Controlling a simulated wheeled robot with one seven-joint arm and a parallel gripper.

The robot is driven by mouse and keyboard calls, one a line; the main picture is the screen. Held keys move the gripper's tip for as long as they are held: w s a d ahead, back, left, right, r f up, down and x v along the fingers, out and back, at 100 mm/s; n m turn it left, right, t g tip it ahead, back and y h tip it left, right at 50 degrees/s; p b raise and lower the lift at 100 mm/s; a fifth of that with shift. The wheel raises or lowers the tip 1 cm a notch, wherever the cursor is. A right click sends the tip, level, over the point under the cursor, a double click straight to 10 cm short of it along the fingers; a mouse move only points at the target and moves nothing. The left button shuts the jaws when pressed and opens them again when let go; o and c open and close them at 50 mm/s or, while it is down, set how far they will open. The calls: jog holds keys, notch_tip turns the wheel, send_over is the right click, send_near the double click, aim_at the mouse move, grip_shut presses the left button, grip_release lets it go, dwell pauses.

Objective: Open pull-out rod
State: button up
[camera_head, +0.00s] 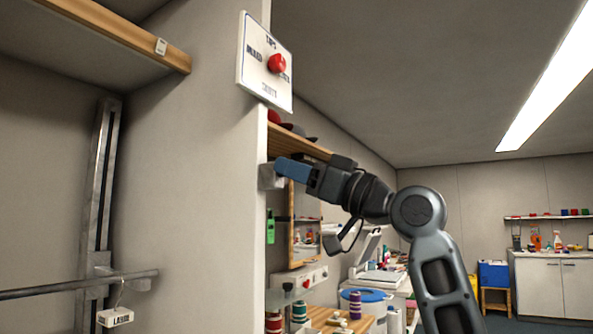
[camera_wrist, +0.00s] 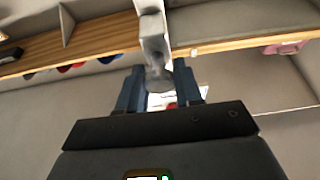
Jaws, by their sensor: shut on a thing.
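My gripper (camera_head: 281,168) is at the edge of the white wall panel, its blue fingers pointing left. In the wrist view my gripper (camera_wrist: 159,78) has its two blue fingers shut on the grey end of the pull-out rod (camera_wrist: 152,28), a pale metal piece reaching up between them. In the head view only a small light grey block of this rod (camera_head: 267,178) shows at the fingertips; its length is hidden behind the panel and fingers.
A white sign with a red knob (camera_head: 277,63) sits above my gripper on the panel edge. A wooden shelf (camera_head: 298,141) lies just behind my gripper. At left, a metal rail rod (camera_head: 60,287) carries a hanging tag (camera_head: 115,317). The room at right is open.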

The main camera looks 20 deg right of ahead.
grip_shut()
jog(key=shift+s+d, duration=0.1)
jog(key=s+d+b, duration=0.4)
jog(key=s+d, duration=0.8)
jog(key=s, duration=0.4)
jog(key=shift+s, duration=0.3)
jog(key=shift+r, duration=0.15)
jog(key=o, duration=0.7)
grip_release()
jog(key=shift+o, duration=0.2)
jog(key=b+v, duration=0.2)
jog(key=v, duration=0.5)
jog(key=shift+s+d+f, duration=0.2)
jog(key=shift+s+f, duration=0.05)
jog(key=shift+s, duration=0.05)
